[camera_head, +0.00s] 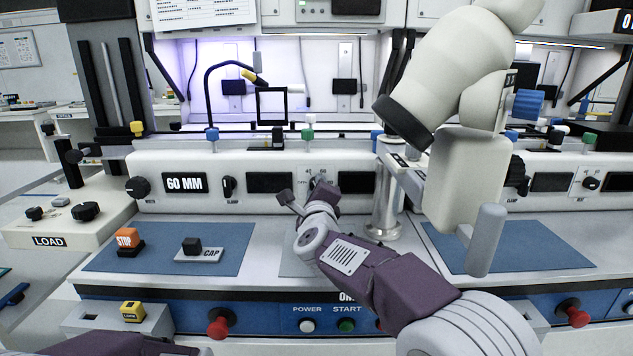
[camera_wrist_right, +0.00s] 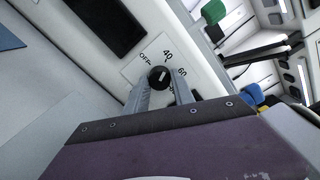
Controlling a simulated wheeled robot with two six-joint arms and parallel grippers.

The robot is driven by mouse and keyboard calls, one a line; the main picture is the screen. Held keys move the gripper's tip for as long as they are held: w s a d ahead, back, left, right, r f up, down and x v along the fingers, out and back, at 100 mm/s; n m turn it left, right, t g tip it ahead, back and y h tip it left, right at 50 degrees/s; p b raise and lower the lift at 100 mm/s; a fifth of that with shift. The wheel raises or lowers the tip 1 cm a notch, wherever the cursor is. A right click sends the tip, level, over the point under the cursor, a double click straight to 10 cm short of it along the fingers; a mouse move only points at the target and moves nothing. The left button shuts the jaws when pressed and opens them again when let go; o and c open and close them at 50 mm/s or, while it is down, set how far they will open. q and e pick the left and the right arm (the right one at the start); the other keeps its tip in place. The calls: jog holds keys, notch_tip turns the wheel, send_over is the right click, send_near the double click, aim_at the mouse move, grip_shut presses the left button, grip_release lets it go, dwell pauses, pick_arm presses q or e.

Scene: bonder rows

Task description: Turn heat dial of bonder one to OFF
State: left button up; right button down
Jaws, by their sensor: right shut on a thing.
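The heat dial (camera_wrist_right: 159,77) is a small black knob on a white plate marked OFF, 40 and 60; a lower mark is partly hidden by a finger. Its white pointer line leans to the upper right, roughly between 40 and 60. My right gripper (camera_wrist_right: 161,84) is shut on the dial, one grey finger on each side. In the head view my right gripper (camera_head: 319,182) reaches the front panel of bonder one (camera_head: 215,206) and covers most of the dial. My left gripper is out of view; only a bit of purple arm shows at the bottom left.
A black knob (camera_head: 137,187) and a clamp knob (camera_head: 229,187) sit left on the panel. A STOP button (camera_head: 128,241) and a CAP block (camera_head: 198,252) stand on the blue mat (camera_head: 103,262). A metal post (camera_head: 385,205) with a white arm stands close right.

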jog(key=shift+a+n+h+p, duration=0.1)
jog(key=shift+n+h+p, duration=0.3)
jog(key=shift+n+p, duration=5.15)
jog(key=shift+n+b, duration=0.55)
jog(key=shift+n, duration=0.3)
jog(key=c, duration=1.1)
grip_release()
